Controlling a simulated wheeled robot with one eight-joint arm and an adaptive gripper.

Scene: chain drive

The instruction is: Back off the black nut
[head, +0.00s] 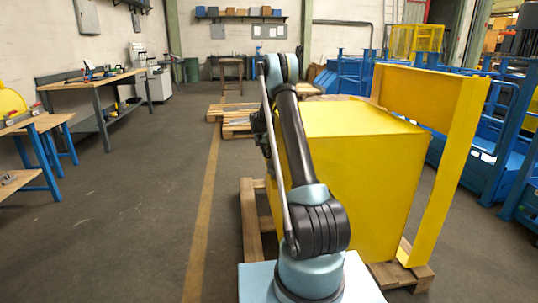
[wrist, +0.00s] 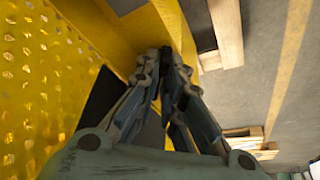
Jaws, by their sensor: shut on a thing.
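In the wrist view my gripper (wrist: 167,66) has its two fingers drawn together at the tips, beside a yellow frame. A small dark piece, seemingly the black nut (wrist: 166,50), shows between the fingertips. The fingers cover most of it, so its thread and seat are hidden. In the head view my arm reaches over the near left side of a big yellow housing (head: 365,180). The nut cannot be made out there, and my fingertips are not clear.
A yellow perforated panel (wrist: 40,80) fills the left of the wrist view, close to my fingers. The housing stands on a wooden pallet (head: 251,222). Blue railings (head: 500,130) stand on the right. A workbench (head: 95,82) is at the left, with open floor between.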

